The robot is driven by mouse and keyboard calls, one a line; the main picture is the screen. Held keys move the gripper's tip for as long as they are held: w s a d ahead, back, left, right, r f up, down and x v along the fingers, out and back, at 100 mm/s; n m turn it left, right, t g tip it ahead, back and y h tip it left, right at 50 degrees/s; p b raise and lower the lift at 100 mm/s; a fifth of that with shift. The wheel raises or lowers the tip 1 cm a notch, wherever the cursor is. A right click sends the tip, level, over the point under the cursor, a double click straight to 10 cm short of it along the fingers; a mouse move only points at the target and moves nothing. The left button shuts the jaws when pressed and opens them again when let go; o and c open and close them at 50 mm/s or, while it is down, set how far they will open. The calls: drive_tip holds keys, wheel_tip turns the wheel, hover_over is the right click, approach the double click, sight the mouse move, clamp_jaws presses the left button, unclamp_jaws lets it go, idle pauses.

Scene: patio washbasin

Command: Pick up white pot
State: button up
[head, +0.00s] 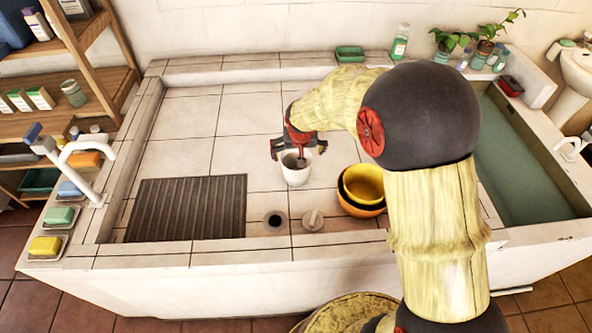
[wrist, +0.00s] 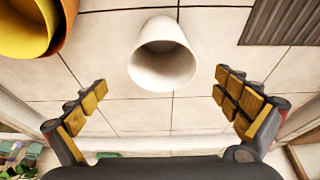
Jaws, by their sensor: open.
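The white pot (head: 296,173) stands upright on the tiled basin floor, left of the yellow bowls in the head view. In the wrist view the white pot (wrist: 162,58) shows its open, empty-looking mouth, ahead of the fingertips and roughly centred between them. My gripper (head: 299,146) is above the pot in the head view and partly covers its rim. In the wrist view my gripper (wrist: 160,92) has its yellow-padded fingers spread wide, with nothing between the pads. The pot appears apart from both fingers.
Stacked yellow and orange bowls (head: 364,187) stand close to the right of the pot. A brown slatted mat (head: 188,208) lies to the left. A drain hole (head: 275,220) and a round plug (head: 313,220) are in front. Tiles behind the pot are clear.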

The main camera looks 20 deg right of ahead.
drive_tip(key=b+x, duration=0.2)
drive_tip(key=x, duration=0.5)
drive_tip(key=shift+w+b, duration=0.35)
drive_tip(key=shift+w, duration=0.15)
drive_tip(key=shift+a+f, duration=0.1)
drive_tip(key=shift+a, duration=0.05)
drive_tip(key=c, duration=0.3)
drive_tip(key=c, duration=0.8)
drive_tip(key=shift+c, duration=0.6)
